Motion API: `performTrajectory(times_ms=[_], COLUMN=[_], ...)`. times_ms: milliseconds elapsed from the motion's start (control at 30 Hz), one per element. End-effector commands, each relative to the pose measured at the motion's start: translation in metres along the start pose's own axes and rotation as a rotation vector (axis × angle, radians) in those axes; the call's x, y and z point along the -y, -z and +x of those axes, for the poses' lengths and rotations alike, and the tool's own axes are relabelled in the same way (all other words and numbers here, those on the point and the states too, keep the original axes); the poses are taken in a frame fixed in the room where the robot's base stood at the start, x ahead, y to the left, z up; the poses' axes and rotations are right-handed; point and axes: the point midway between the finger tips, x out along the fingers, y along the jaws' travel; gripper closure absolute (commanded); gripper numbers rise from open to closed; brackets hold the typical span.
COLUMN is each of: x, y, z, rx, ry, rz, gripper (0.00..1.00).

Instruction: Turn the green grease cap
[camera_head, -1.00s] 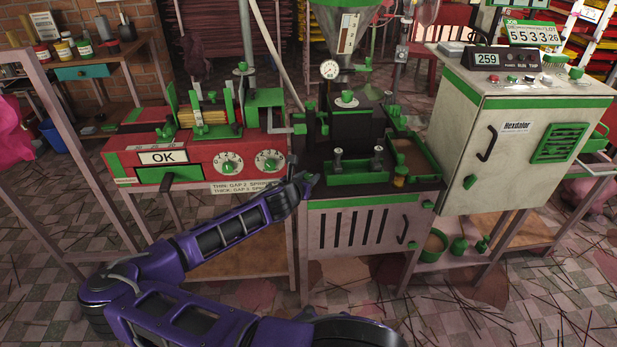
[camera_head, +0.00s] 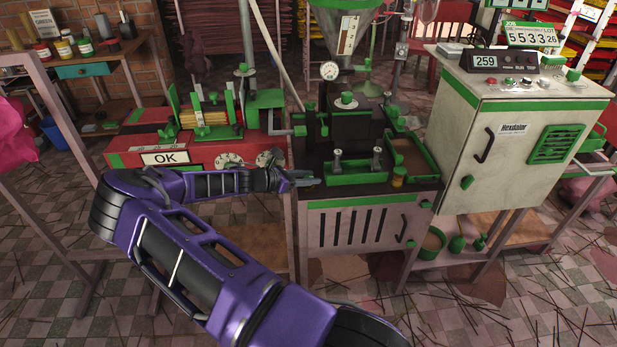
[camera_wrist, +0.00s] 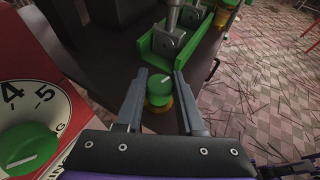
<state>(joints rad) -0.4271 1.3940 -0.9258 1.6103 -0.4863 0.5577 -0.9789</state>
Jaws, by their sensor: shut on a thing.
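The green grease cap (camera_wrist: 159,84) is in the middle of the wrist view, a small round cap with a pale mark on top. It sits on a brass-yellow base (camera_wrist: 158,104) near the edge of the dark machine top. My gripper (camera_wrist: 161,76) has one finger on each side of the cap and is shut on it. In the head view my gripper (camera_head: 304,179) is at the left front corner of the extruder's dark top; the cap is mostly hidden there.
A green trough (camera_head: 360,173) with metal clamps stands just beyond the cap. The red machine (camera_head: 125,158) with green dials (camera_wrist: 28,145) is close on the left. Another brass cup (camera_head: 399,176) is at the right. A pale cabinet (camera_head: 500,150) stands further right.

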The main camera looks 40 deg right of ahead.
Motion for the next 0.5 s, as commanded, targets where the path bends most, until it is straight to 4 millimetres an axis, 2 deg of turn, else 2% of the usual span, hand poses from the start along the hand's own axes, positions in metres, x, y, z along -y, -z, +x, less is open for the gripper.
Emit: performTrajectory(times_ms=[200,500], x=[-0.0024,-0.0014], y=[0.002,0.001], z=[0.0018,0.0013], rx=[-0.002,0.001], ry=[0.15,0.28], rz=[0.069,0.12], gripper=[1.0,1.0])
